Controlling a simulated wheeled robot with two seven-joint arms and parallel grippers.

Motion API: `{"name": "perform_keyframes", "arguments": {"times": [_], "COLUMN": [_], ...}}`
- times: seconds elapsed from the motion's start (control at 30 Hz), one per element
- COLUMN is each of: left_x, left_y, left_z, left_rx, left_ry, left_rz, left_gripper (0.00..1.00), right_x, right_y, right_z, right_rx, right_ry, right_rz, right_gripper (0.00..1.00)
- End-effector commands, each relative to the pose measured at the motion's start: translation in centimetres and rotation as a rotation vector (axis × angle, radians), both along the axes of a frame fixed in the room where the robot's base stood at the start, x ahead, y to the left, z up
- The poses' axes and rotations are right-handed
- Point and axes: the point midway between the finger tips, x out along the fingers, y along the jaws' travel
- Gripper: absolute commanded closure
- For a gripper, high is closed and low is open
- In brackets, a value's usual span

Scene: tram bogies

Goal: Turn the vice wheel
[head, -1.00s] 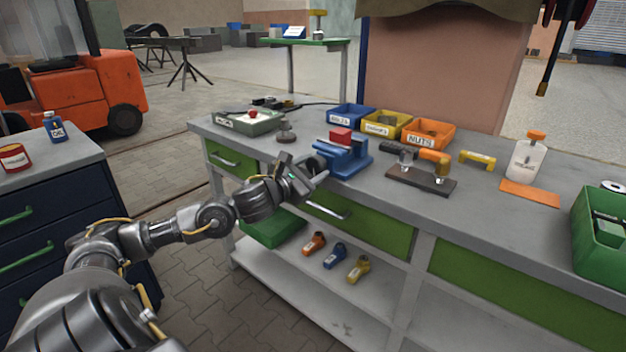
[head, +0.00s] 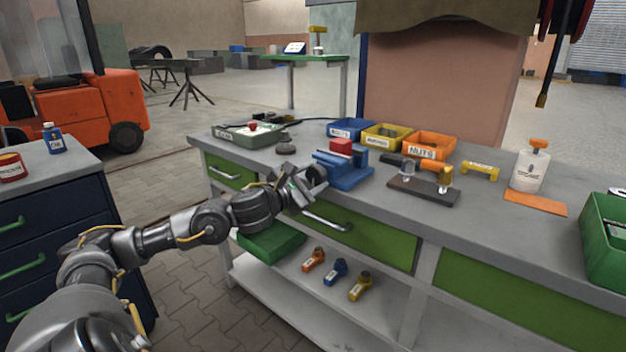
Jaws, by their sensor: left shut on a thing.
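The blue vice (head: 345,170) with a red block (head: 341,146) at its top stands at the front edge of the grey workbench. My left gripper (head: 312,182) is at the vice's left front side, where the wheel sits. It is shut on the vice wheel (head: 317,175), which is mostly hidden by the fingers. My right gripper is not in the picture.
Right of the vice is a dark board (head: 424,190) with fittings. Behind stand blue, yellow and orange bins (head: 430,147). A grey tray (head: 247,134) and a round dark piece (head: 286,148) lie left. Green drawers (head: 360,236) are below the bench top.

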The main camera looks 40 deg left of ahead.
Motion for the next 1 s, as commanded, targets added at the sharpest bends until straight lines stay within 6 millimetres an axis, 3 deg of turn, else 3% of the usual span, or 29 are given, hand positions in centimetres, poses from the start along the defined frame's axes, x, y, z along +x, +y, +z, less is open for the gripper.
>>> {"name": "perform_keyframes", "arguments": {"times": [0.03, 0.07, 0.23, 0.57, 0.67, 0.83, 1.0], "left_x": [0.0, 0.0, 0.0, -0.2, -0.8, -2.9, -4.1], "left_y": [0.0, 0.0, 0.0, 0.0, 0.1, -0.2, 0.3], "left_z": [-0.1, -0.1, -0.1, -0.1, -0.3, -0.5, -0.2], "left_rx": [0.001, 0.001, 0.0, 0.001, 0.004, 0.007, 0.006], "left_ry": [0.003, 0.002, 0.001, 0.001, 0.002, 0.006, 0.006], "left_rz": [0.001, 0.0, 0.0, 0.0, 0.002, -0.003, 0.007], "left_gripper": [0.75, 0.51, 0.3, 0.3, 0.3, 0.3, 0.3], "right_x": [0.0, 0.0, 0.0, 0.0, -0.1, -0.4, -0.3], "right_y": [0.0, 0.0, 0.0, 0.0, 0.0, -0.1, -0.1], "right_z": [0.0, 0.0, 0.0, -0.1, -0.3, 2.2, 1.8], "right_rx": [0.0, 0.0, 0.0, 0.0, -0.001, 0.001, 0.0], "right_ry": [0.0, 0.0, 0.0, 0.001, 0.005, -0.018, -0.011], "right_rz": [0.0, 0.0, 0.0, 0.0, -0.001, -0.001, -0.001], "right_gripper": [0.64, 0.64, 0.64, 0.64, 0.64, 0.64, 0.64]}}
